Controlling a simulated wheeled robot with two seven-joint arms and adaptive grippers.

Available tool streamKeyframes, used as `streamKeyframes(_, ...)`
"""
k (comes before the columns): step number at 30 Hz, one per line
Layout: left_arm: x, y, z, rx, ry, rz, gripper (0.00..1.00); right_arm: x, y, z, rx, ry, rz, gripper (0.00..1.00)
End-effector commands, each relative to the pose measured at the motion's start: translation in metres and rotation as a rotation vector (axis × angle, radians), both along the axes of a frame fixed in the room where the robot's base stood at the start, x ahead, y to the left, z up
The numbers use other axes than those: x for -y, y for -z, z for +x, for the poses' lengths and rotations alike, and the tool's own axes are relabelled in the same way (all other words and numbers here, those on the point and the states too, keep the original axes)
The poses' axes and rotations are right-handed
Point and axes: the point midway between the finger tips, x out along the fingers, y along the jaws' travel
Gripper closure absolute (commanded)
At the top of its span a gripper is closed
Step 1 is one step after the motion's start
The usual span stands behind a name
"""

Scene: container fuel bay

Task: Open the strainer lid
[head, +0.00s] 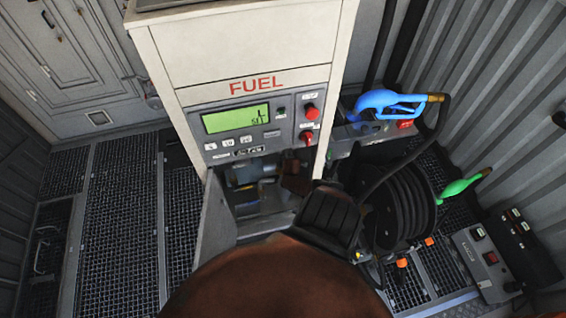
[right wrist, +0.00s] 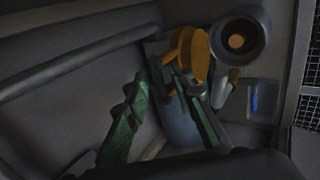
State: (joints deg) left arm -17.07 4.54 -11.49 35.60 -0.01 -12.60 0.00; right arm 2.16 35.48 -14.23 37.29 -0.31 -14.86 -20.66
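The strainer is a blue-grey cylinder (right wrist: 180,125) inside the dispenser's open lower cabinet. In the right wrist view an orange-yellow rounded lid (right wrist: 198,50) stands at its upper end, looking tilted; I cannot tell whether it is fully open. My right gripper (right wrist: 160,76) has its two green fingers apart. One finger is left of the cylinder; the other crosses in front of it, close to the lid. I cannot tell whether it touches. In the head view my right arm hides much of the cabinet opening. My left gripper is not in view.
The fuel dispenser (head: 245,55) has a small open door (head: 215,215) at its lower left. A round grey fitting (right wrist: 238,38) sits beside the lid. A hose reel (head: 405,205), blue nozzle (head: 385,103) and green nozzle (head: 460,186) are at right. Grating floor (head: 115,215) lies open at left.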

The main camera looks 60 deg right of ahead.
Motion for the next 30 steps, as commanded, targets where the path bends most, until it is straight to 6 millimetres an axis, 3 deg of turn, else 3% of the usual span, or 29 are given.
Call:
streamKeyframes(14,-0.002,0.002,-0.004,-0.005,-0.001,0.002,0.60,-0.004,-0.007,-0.007,-0.002,0.000,0.001,0.76)
streamKeyframes(30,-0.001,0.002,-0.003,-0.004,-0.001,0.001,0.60,-0.031,-0.053,-0.028,-0.001,-0.001,0.000,0.76)
